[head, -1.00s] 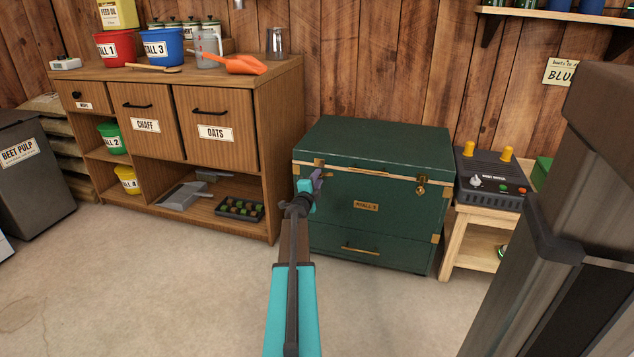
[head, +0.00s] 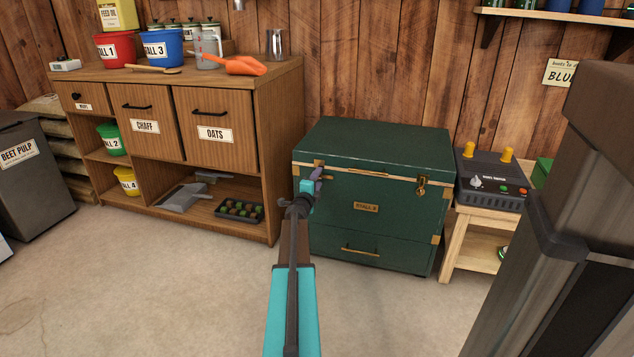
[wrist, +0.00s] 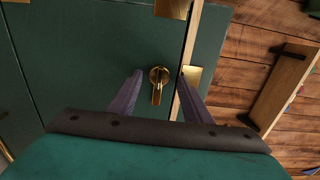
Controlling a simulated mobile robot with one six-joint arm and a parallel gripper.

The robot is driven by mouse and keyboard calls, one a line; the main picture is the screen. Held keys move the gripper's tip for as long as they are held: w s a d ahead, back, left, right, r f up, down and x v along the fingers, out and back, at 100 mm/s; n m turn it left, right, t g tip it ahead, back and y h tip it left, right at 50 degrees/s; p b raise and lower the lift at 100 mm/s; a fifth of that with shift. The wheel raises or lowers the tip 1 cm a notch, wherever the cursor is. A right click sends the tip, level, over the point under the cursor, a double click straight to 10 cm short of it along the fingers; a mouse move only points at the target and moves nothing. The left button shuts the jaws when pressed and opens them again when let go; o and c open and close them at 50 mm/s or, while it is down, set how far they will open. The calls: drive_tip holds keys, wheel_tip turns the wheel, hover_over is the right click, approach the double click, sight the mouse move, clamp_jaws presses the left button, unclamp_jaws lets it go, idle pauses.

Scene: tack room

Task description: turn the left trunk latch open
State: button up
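The green trunk (head: 375,150) stands against the wall, lid down. Its left latch (wrist: 158,84) is brass, with a round base and a short lever. In the wrist view the lever lies roughly parallel to the pale lid seam. The left latch shows only as a small brass bit (head: 328,177) in the head view, partly hidden by my gripper (head: 316,178). In the wrist view my gripper (wrist: 160,74) is open, with one purple finger on each side of the latch. I see gaps between fingers and latch. The right latch (head: 421,190) is at the trunk's right front.
A wooden cabinet (head: 264,150) stands left of the trunk. A low wooden table (head: 458,240) with a dark control box (head: 492,182) stands close on the right. The floor (head: 180,280) in front is clear. A brass plate (wrist: 193,75) sits beside the right finger in the wrist view.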

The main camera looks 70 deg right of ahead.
drive_tip(key=shift+a, duration=0.15)
drive_tip(key=a+p, duration=0.4)
drive_tip(key=a, duration=0.9)
drive_tip(key=shift+s+a, duration=0.3)
drive_tip(key=shift+s, duration=0.05)
idle(0.6)
